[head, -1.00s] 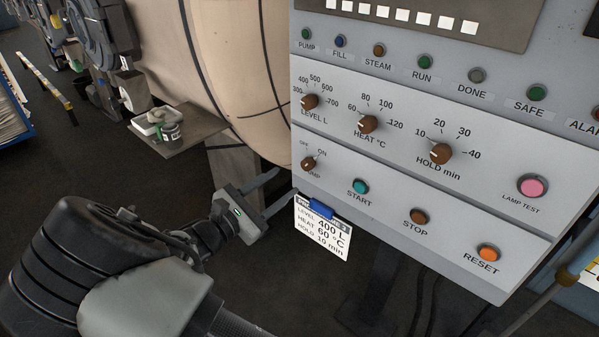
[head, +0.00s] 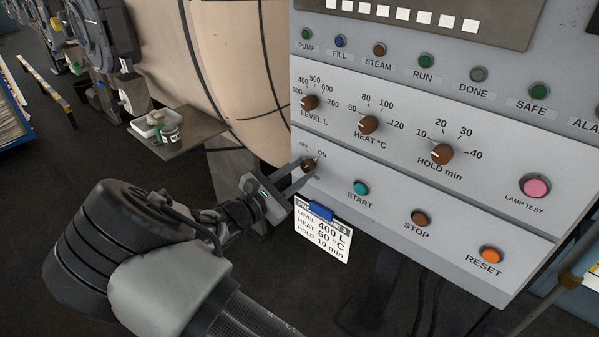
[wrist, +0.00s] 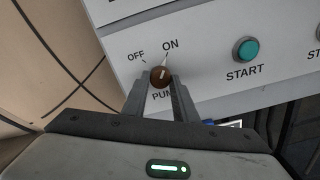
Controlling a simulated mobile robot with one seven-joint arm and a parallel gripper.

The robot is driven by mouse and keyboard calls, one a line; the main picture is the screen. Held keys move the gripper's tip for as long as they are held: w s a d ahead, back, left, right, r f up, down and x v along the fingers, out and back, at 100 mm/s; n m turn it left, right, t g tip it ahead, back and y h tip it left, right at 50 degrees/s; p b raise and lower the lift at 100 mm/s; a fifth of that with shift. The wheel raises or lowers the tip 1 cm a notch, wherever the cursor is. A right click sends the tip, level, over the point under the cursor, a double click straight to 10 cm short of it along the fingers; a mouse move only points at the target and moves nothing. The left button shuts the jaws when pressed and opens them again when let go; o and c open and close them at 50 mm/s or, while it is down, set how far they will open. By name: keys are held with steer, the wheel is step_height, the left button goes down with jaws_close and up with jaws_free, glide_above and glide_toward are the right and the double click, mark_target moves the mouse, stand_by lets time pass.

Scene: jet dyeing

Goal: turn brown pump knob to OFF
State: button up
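The brown pump knob (head: 308,165) sits at the lower left of the control panel, with OFF at its upper left and ON at its upper right. In the wrist view the knob (wrist: 161,77) shows a pale mark pointing up and slightly right, toward ON. My gripper (head: 305,170) is at the knob, one finger on each side of it. In the wrist view the fingers (wrist: 160,88) are apart with the knob between their tips. I cannot tell whether they touch it.
The teal START button (head: 361,188) is to the right of the knob, then the brown STOP button (head: 419,218) and orange RESET button (head: 490,255). A recipe card (head: 322,231) with a blue clip hangs just below the panel edge. A small shelf (head: 180,140) stands left.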

steer(key=shift+c, duration=1.3)
steer(key=shift+r+n+p, duration=0.15)
steer(key=shift+n+p, duration=0.15)
steer(key=shift+p, duration=0.25)
steer(key=shift+r+n+p, duration=0.1)
steer(key=shift+n+p, duration=0.5)
steer(key=shift+p, duration=0.25)
steer(key=n+p, duration=0.7)
steer(key=n, duration=0.1)
steer(key=shift+d+n, duration=0.1)
steer(key=shift+n, duration=0.2)
steer(key=shift+f+n+p, duration=0.2)
steer(key=shift+n+p, duration=0.7)
steer(key=shift+n, duration=0.7)
